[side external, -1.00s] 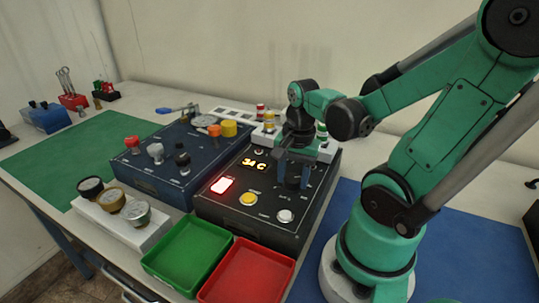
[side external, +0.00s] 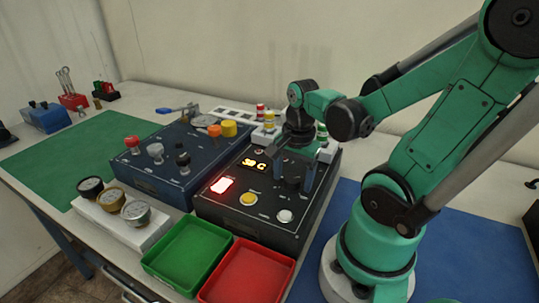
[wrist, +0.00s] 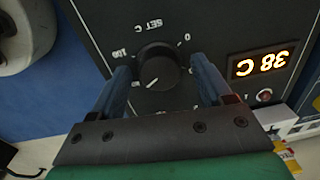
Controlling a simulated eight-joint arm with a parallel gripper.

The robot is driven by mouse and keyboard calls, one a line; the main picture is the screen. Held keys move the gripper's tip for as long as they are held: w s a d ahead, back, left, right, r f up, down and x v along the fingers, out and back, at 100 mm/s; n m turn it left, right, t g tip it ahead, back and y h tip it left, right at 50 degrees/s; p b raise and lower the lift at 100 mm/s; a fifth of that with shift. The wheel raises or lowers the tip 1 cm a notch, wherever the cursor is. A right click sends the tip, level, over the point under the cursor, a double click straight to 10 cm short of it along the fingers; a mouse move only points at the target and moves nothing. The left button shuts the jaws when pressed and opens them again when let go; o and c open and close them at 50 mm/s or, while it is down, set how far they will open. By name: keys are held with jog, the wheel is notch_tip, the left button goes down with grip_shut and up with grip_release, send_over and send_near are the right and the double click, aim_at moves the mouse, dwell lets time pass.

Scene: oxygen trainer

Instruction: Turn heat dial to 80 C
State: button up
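The heat dial (wrist: 158,66) is a round black knob on the black panel, with a "SET C" scale around it. Its white pointer mark faces the lower left in the wrist view; marks 0 and 100 are readable, others partly hidden by the fingers. My gripper (wrist: 163,78) has its blue fingers on either side of the dial, with visible gaps, so it is open around it. In the side view my gripper (side external: 292,173) is low over the panel and the dial is hidden. The lit display (wrist: 263,63) appears to read 38 C.
The black unit (side external: 262,222) carries a red lit switch (side external: 222,185), a yellow button (side external: 248,199) and a white button (side external: 285,216). A blue unit (side external: 150,178) with knobs stands left. Green (side external: 187,250) and red (side external: 247,272) trays lie in front.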

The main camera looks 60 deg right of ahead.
aim_at(294, 178)
dwell(0.3)
jog(key=shift+s+r, duration=0.15)
jog(key=shift+r, duration=2.65)
